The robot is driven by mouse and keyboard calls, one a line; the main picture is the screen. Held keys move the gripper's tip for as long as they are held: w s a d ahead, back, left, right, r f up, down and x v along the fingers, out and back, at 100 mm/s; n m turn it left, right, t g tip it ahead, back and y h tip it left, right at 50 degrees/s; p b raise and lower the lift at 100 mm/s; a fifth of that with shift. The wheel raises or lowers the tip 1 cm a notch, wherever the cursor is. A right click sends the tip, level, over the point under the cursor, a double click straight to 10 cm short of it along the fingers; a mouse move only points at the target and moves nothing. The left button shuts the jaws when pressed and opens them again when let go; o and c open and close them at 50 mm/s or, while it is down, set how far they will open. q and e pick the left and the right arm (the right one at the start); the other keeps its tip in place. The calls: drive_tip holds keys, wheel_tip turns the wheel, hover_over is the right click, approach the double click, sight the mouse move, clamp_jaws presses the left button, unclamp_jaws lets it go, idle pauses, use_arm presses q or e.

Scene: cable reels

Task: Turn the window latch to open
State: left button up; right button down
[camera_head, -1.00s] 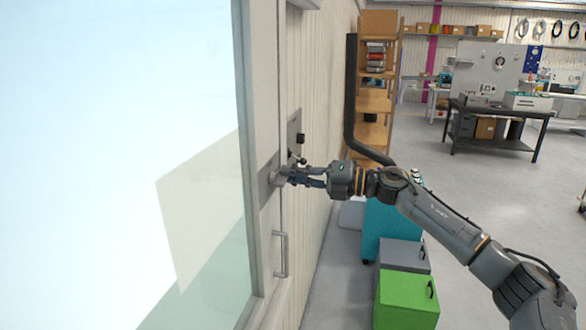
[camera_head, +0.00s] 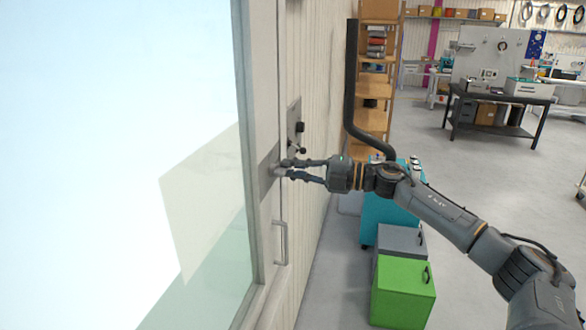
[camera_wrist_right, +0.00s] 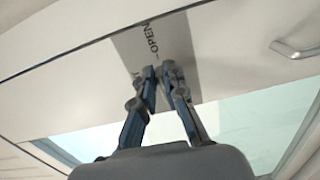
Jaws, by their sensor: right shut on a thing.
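The window (camera_head: 200,120) fills the left of the head view, with a pale frame along its right side. A grey latch plate (camera_head: 265,182) is on this frame; in the wrist view the plate (camera_wrist_right: 180,38) carries the word OPEN. My right gripper (camera_head: 285,169) reaches the plate from the right and is shut on the window latch (camera_head: 276,171), a small grey piece mostly hidden by the fingertips. In the wrist view the fingertips (camera_wrist_right: 159,72) are close together over the plate and hide the latch. My left gripper is in neither view.
A bar handle (camera_head: 280,243) is on the frame below the plate. A dark wall fitting with knobs (camera_head: 297,127) is close behind my fingers. A green box (camera_head: 404,291), a grey box and a teal cabinet stand below my arm. Open floor is to the right.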

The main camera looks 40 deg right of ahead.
drive_tip(key=shift+d, duration=0.1)
drive_tip(key=c, duration=1.4)
unclamp_jaws()
drive_tip(key=v, duration=1.2)
